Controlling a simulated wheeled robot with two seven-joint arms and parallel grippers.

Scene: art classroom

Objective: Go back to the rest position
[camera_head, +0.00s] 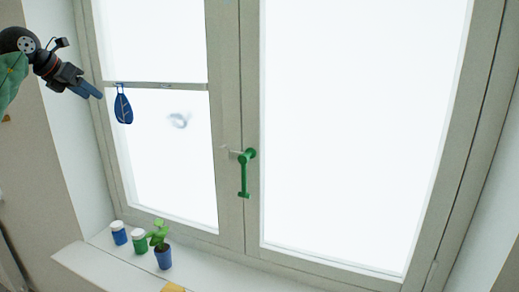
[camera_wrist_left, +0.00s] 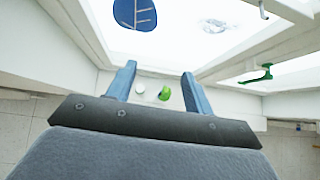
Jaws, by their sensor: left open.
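My left gripper (camera_head: 90,90) is at the upper left of the head view, in front of the window frame's left side. Its blue fingers also show in the left wrist view (camera_wrist_left: 158,82), spread apart with nothing between them. A window (camera_head: 232,120) with a green handle (camera_head: 245,172) fills most of the head view; the handle hangs downward. The handle also shows at the right of the left wrist view (camera_wrist_left: 256,76). My gripper is well apart from it. My right gripper is not in view.
A blue leaf-shaped ornament (camera_head: 123,107) hangs at the left pane, near my left gripper. On the sill (camera_head: 100,262) stand a blue jar (camera_head: 119,234), a green jar (camera_head: 139,243) and a small plant in a blue pot (camera_head: 163,257). The space before the right pane is clear.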

